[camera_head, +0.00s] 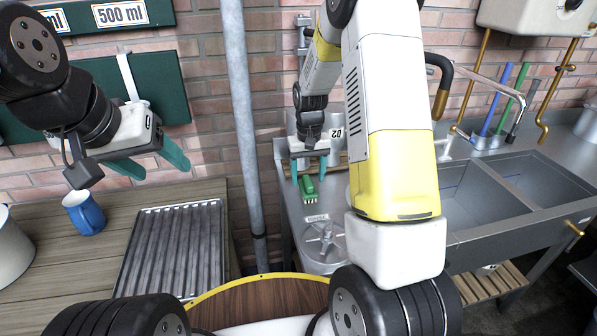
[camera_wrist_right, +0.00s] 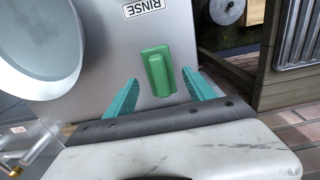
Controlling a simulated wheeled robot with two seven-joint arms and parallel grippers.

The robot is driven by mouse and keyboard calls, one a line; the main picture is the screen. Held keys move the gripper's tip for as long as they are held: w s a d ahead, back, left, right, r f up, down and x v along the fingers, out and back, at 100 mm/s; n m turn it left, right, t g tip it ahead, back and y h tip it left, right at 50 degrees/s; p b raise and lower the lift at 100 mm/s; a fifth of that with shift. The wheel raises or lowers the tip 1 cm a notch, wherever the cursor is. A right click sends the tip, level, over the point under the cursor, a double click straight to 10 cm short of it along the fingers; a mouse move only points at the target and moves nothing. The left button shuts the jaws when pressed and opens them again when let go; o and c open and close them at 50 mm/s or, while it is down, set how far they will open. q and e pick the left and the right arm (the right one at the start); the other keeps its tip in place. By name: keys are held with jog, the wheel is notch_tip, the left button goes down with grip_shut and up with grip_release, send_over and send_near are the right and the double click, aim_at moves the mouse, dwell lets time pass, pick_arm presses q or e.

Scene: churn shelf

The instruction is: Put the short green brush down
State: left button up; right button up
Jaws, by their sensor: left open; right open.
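The short green brush (camera_head: 309,188) rests on the grey metal counter (camera_head: 297,238), near its left edge in the head view. It also shows in the right wrist view (camera_wrist_right: 157,70), lying on the metal surface just beyond and between my fingertips. My right gripper (camera_head: 309,168) is open above the brush, its teal fingers (camera_wrist_right: 160,84) spread to either side with nothing held. A gap to the brush seems visible, but its size is hard to tell. My left gripper (camera_head: 152,166) is open and empty above the wooden table on the left.
A RINSE label (camera_wrist_right: 144,8) lies on the counter near the brush. A metal star-shaped fitting (camera_head: 325,240) stands closer to me. Sinks (camera_head: 470,200) lie to the right. A blue mug (camera_head: 84,213) and ribbed tray (camera_head: 172,250) sit on the wooden table. A pipe (camera_head: 243,120) rises between.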

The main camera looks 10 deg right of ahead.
notch_tip(320, 180, up, 7)
jog(key=shift+r, duration=0.15)
notch_tip(320, 180, up, 8)
jog(key=t, duration=0.1)
send_over(308, 180)
jog(key=s, duration=0.5)
jog(key=s+a+r+t+y, duration=0.1)
jog(key=s+r, duration=0.3)
jog(key=s, duration=0.5)
jog(key=s+a+r+t+y, duration=0.1)
jog(key=s+r+t, duration=0.3)
jog(key=s, duration=0.6)
jog(key=shift+s+a+r, duration=0.15)
jog(key=shift+s+r, duration=0.05)
jog(key=shift+r, duration=0.35)
